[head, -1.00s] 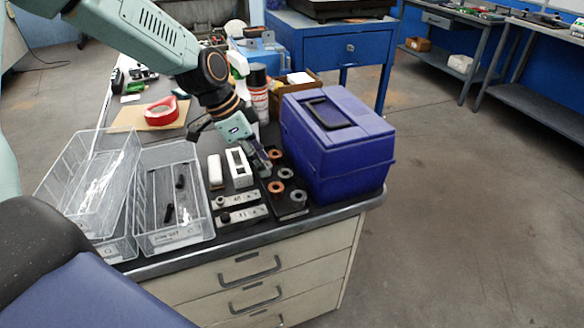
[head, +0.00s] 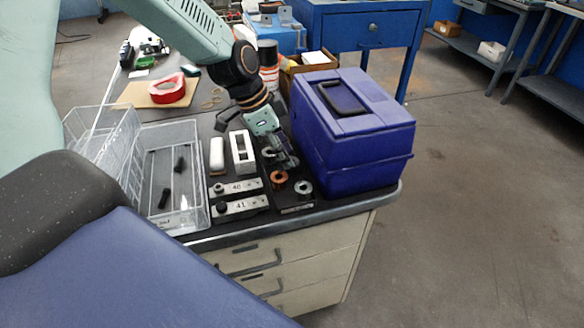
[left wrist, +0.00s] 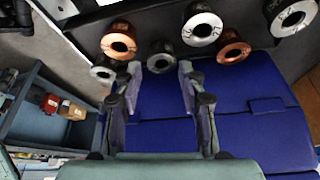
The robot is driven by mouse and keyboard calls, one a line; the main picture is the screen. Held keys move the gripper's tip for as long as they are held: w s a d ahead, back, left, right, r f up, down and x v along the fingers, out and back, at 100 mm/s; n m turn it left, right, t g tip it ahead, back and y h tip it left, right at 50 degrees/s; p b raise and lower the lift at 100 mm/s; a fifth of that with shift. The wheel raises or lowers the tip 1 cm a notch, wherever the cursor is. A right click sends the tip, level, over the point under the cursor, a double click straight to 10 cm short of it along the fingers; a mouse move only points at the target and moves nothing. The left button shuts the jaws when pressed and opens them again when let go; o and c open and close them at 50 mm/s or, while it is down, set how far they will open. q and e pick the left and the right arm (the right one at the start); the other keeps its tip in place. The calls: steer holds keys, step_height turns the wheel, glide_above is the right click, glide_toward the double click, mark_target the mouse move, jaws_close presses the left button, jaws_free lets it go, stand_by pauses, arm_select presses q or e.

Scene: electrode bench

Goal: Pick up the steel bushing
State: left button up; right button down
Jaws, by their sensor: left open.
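Several ring-shaped bushings, silver-grey steel ones and copper-coloured ones, stand on a dark plate beside the purple box. In the head view a steel bushing (head: 303,188) is at the plate's front right, with a copper bushing (head: 278,179) left of it. My left gripper (head: 287,160) is over the plate, pointing down and partly hiding the bushings behind it. In the left wrist view the left gripper (left wrist: 160,75) is open, and a steel bushing (left wrist: 160,59) shows between its fingertips, not gripped. Whether the fingers reach down around it I cannot tell. My right gripper is not in view.
The purple box (head: 365,150) stands close on the right of the plate. Left are label blocks (head: 238,187), a white slotted block (head: 242,153) and clear bins (head: 190,140). A red tape roll (head: 166,89) lies farther back. The bench edge is just in front.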

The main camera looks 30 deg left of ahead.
arm_select(q)
steer(key=shift+b+x, duration=0.45)
steer(key=shift+x, duration=0.95)
steer(key=shift+a, duration=0.1)
steer(key=shift+r, duration=0.1)
steer(key=shift+c, duration=0.2)
steer(key=shift+c, duration=0.6)
jaws_close()
step_height(320, 180, up, 10)
steer(key=p, duration=0.3)
